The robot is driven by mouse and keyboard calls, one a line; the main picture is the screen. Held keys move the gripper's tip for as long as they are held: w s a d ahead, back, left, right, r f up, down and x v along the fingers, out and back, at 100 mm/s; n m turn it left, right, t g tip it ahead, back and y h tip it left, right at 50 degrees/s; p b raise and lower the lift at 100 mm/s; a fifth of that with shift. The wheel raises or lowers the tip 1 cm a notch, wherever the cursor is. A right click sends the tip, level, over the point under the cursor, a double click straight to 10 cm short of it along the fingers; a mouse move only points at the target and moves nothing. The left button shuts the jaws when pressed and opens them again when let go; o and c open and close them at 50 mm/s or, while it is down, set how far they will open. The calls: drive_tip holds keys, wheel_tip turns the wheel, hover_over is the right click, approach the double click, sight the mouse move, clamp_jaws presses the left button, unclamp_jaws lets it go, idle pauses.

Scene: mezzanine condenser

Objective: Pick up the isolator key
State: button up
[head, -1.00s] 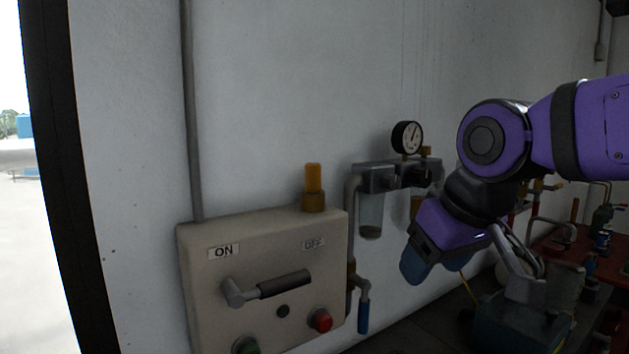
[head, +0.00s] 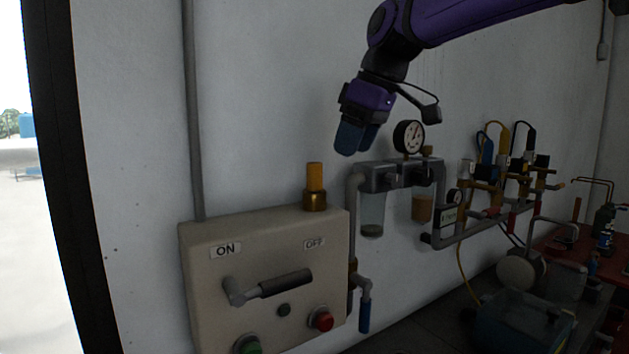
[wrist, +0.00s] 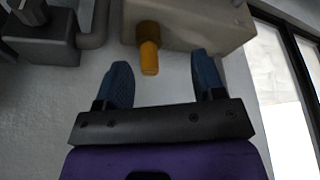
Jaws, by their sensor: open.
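The isolator key appears to be the upright orange piece (head: 314,177) in a brass collar on top of the beige switch box (head: 265,235). In the wrist view the orange key (wrist: 149,58) lies beyond and between my two blue fingers, nearer the left one. My gripper (head: 356,140) is above and to the right of the key in the head view, tilted down. In the wrist view my gripper (wrist: 166,80) is open and empty, and its fingers look apart from the key.
The box has ON and OFF labels, a lever (head: 268,287) and a red button (head: 321,319). A filter unit with a gauge (head: 408,137) stands right of it. Pipes and valves (head: 487,185) run farther right. Bare wall is left of the key.

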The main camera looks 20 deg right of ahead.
sight(315, 163)
drive_tip(key=w+a+r+n+y, duration=0.1)
drive_tip(key=w+r+n, duration=0.2)
drive_tip(key=w, duration=0.4)
drive_tip(key=shift+g, duration=0.4)
drive_tip(key=x, duration=0.5)
drive_tip(key=shift+a+f, duration=0.15)
drive_tip(key=shift+a, duration=0.05)
drive_tip(key=shift+d+x, duration=0.2)
drive_tip(key=shift+x, duration=2.45)
drive_tip(key=shift+w, duration=0.15)
drive_tip(key=c, duration=1)
